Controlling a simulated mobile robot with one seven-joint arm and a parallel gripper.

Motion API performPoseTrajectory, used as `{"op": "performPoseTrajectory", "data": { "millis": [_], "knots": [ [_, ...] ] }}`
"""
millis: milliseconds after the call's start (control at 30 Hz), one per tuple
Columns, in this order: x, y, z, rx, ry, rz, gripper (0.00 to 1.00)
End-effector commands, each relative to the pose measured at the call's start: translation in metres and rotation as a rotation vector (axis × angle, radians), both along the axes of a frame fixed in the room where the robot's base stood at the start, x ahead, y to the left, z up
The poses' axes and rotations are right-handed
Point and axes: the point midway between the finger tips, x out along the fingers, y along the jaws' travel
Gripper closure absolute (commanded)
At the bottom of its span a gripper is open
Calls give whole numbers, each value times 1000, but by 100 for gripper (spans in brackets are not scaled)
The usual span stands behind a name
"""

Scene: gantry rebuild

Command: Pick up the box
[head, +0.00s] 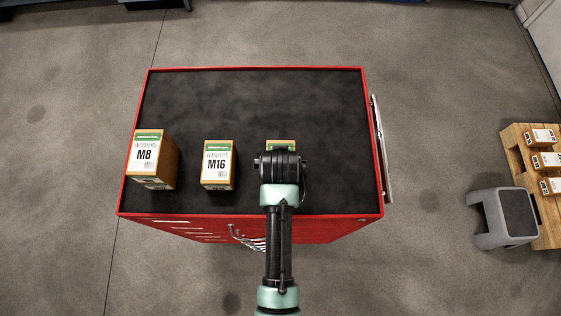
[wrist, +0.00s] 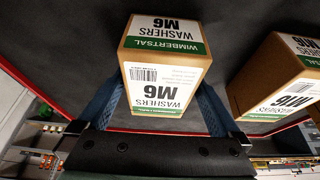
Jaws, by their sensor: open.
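The M6 washers box (head: 281,145), tan with a white and green label, stands on the black top of the red cabinet, mostly hidden behind my arm in the head view. In the wrist view the M6 box (wrist: 163,72) appears upside down, between the two blue fingers of my gripper (wrist: 160,100). The fingers are open, one on each side of the box. I cannot tell whether they touch it. In the head view the wrist covers the fingers.
An M16 box (head: 218,164) stands left of the M6 box, and an M8 box (head: 153,158) farther left. The cabinet top (head: 250,105) is clear behind them. A grey step stool (head: 503,218) and a pallet with boxes (head: 517,150) are at the right.

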Motion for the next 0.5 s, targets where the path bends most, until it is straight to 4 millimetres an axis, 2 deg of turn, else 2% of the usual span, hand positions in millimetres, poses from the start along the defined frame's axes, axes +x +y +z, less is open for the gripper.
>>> {"op": "performPoseTrajectory", "data": {
  "millis": [500],
  "knots": [
    [0, 0, -5, 0, 1, 0, 0]
  ]
}}
